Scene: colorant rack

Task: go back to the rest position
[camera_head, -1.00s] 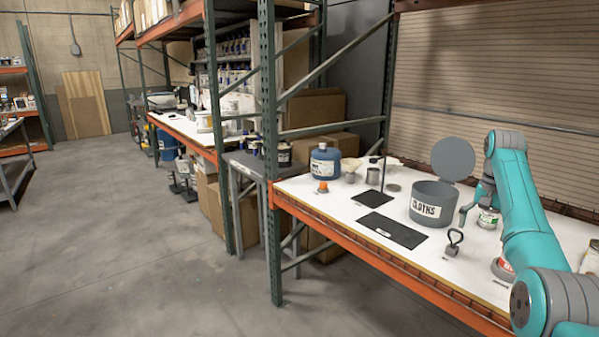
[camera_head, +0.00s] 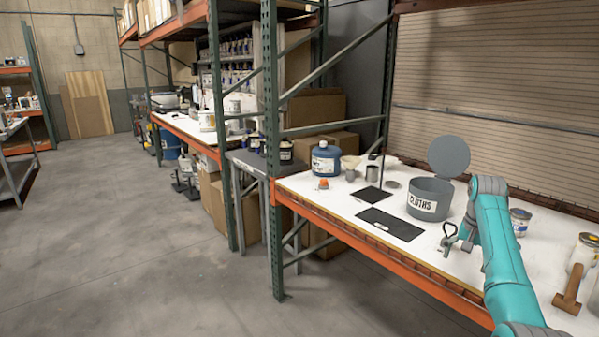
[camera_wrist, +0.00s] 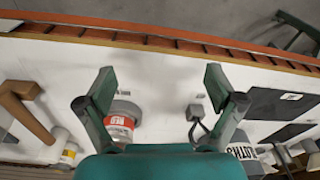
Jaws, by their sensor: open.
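My gripper (camera_head: 456,243) is at the left end of my teal arm, low over the white worktop (camera_head: 340,204) near its front edge. A can with a red label (camera_wrist: 118,122) shows just inside the left finger. A small weight with a dark ring handle (camera_wrist: 198,116) shows near the right finger; in the head view that weight (camera_head: 449,229) is beside my gripper. My arm hides part of the worktop.
A grey pot marked CLOTHS (camera_head: 428,200) with its lid raised stands behind my gripper. Dark mats (camera_head: 390,224) lie to the left. A can (camera_head: 520,221) and a brown-handled tool (camera_head: 572,290) are to the right. A green rack post (camera_head: 271,150) stands at the left end.

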